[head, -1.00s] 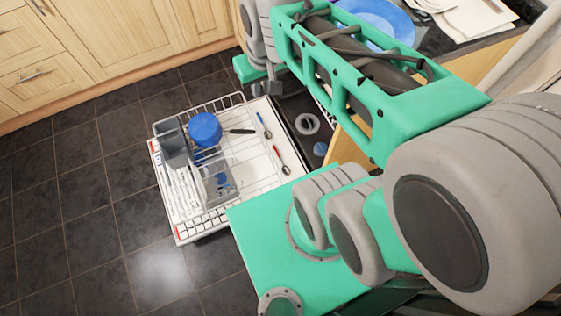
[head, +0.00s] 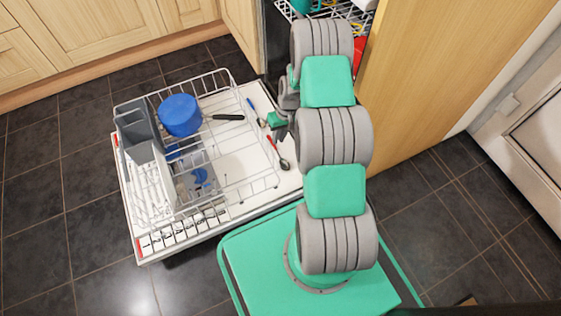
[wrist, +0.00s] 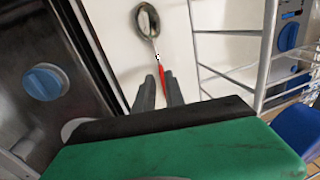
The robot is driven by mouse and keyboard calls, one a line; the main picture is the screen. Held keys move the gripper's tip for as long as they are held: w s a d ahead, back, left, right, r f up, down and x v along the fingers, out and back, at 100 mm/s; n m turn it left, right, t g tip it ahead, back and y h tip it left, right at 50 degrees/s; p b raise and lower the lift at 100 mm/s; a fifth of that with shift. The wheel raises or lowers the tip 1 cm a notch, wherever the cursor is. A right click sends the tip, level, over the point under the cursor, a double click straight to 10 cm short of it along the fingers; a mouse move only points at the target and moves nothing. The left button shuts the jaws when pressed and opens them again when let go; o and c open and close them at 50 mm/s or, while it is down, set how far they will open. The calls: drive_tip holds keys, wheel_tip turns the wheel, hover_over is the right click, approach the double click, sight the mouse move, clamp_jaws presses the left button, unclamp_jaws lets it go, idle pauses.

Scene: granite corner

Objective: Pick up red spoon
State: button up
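The red spoon (head: 284,162) lies on the white dishwasher door, just outside the right side of the wire rack. It has a red handle and a dark metal bowl. In the wrist view, the spoon (wrist: 148,22) has its bowl at the top, and its red handle runs down between my fingertips. My gripper (wrist: 159,86) is open, with one finger on each side of the handle as seen from the wrist. I cannot tell how far above the door the tips are. In the head view, my gripper (head: 277,128) is partly hidden by my arm.
The wire rack (head: 225,198) holds a grey cutlery basket (head: 140,135) and a blue bowl (head: 180,115). A black-handled utensil (head: 228,117) and a blue-handled one (head: 256,112) lie near the spoon. A rack wire (wrist: 268,50) stands right of my gripper. A wooden panel (head: 430,75) stands at right.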

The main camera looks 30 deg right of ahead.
sight(275, 147)
drive_tip(key=f+b, duration=0.1)
drive_tip(key=f, duration=0.1)
drive_tip(key=a+f+b, duration=0.1)
drive_tip(key=f+b, duration=0.1)
drive_tip(key=f, duration=0.1)
drive_tip(key=shift+w+a, duration=0.1)
drive_tip(key=shift+w, duration=0.1)
drive_tip(key=shift+r, duration=0.1)
clamp_jaws()
